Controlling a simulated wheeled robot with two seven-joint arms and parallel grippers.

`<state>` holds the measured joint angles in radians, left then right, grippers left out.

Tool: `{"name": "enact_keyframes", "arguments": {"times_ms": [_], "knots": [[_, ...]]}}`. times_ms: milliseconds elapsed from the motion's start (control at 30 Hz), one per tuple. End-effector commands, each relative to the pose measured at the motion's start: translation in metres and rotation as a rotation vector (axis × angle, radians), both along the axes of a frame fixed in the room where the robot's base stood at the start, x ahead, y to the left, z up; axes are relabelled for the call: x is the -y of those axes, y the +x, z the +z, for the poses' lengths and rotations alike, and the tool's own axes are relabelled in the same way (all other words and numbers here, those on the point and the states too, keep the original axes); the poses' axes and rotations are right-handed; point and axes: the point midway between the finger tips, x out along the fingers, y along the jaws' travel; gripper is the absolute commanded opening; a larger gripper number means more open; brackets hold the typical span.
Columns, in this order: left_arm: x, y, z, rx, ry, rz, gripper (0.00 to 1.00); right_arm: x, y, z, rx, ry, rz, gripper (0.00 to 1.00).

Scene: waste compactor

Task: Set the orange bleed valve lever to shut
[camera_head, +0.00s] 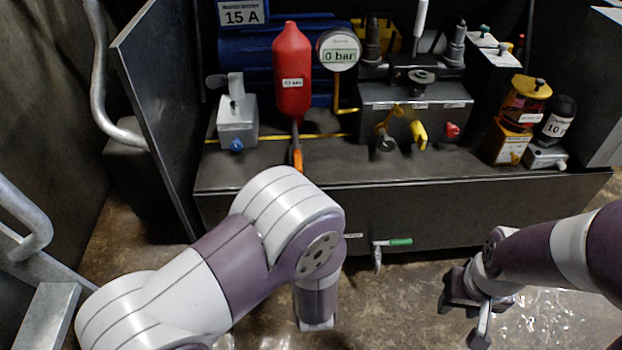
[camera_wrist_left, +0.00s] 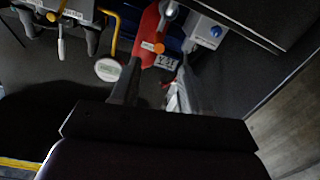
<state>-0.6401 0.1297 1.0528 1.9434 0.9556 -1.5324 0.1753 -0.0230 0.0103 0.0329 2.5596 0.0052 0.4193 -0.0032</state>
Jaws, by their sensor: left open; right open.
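The orange bleed valve lever (camera_head: 297,158) shows in the head view just below the red accumulator bottle (camera_head: 292,75), pointing down towards the front of the bench. Its lower part is close behind my left arm. In the left wrist view an orange end (camera_wrist_left: 153,47) shows against the red bottle, probably the lever. My left gripper (camera_wrist_left: 158,72) is open, its fingers either side of a small label plate, with the orange end just beyond; contact cannot be told. My right gripper (camera_head: 464,316) is open and empty over the floor at right.
A gauge reading 0 bar (camera_head: 339,50) stands right of the bottle. A grey box with a blue knob (camera_head: 237,145) is left of it. A green-handled valve (camera_head: 399,242) sits on the bench's front. A dark panel (camera_head: 160,100) bounds the left side.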

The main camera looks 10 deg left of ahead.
Motion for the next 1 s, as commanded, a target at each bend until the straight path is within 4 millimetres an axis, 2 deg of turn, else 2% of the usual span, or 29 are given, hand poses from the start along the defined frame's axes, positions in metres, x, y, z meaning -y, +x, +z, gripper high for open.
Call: {"name": "enact_keyframes", "arguments": {"times_ms": [167,400,600,767,1000], "knots": [[-0.008,0.021,0.003,0.038,-0.001,0.007,0.45,0.000,0.000,-0.013,-0.001,0.000,0.000,0.43],[-0.027,0.078,0.001,0.037,0.000,0.004,0.45,0.000,0.000,-0.040,-0.002,0.000,0.000,0.43],[-0.036,0.109,0.003,0.034,0.001,0.000,0.45,0.000,0.000,-0.052,-0.001,0.000,0.000,0.43],[-0.039,0.120,0.006,0.032,0.001,-0.001,0.45,0.000,0.000,-0.055,-0.001,0.000,0.000,0.43],[-0.039,0.120,0.007,0.031,0.002,-0.002,0.45,0.000,0.000,-0.054,-0.001,0.000,0.000,0.43]]}}
